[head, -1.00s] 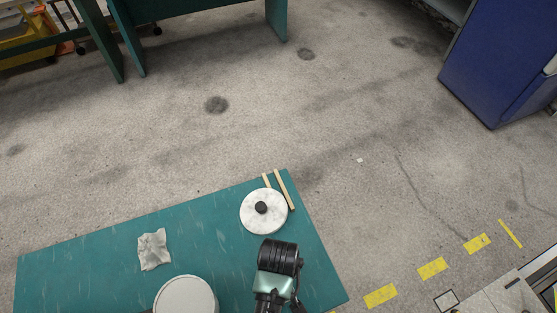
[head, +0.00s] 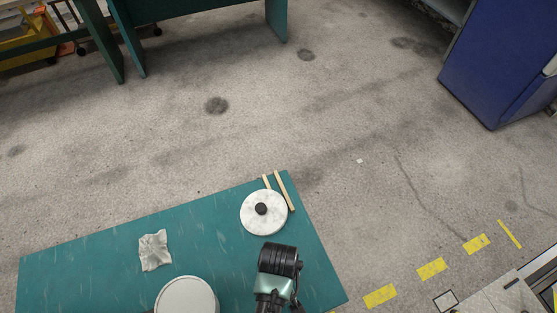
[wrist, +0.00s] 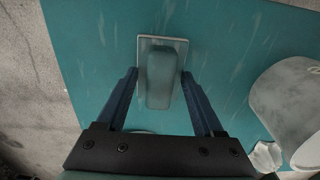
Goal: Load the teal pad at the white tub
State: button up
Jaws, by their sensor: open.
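The teal pad (wrist: 161,78) is a rounded block on a pale-edged rectangular base, lying on the teal tabletop in the wrist view. My gripper (wrist: 160,73) is open, with one blue finger on each side of the pad and visible gaps between. I cannot tell how far above the table the fingertips are. The white tub (wrist: 284,95) stands to the right in the wrist view, and its round top (head: 186,297) shows at the bottom edge of the head view. In the head view my arm hides the pad and the fingers.
The teal table (head: 90,270) also holds a round white lid (head: 254,222) with a black knob, two wooden strips (head: 284,190) beside it, and a crumpled cloth (head: 155,250). A blue cabinet (head: 495,70) stands at the far right. Open concrete floor lies beyond the table.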

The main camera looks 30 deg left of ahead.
jog(key=shift+f+b, duration=0.2)
jog(key=shift+b, duration=0.35)
notch_tip(320, 180, up, 13)
jog(key=shift+r, duration=0.15)
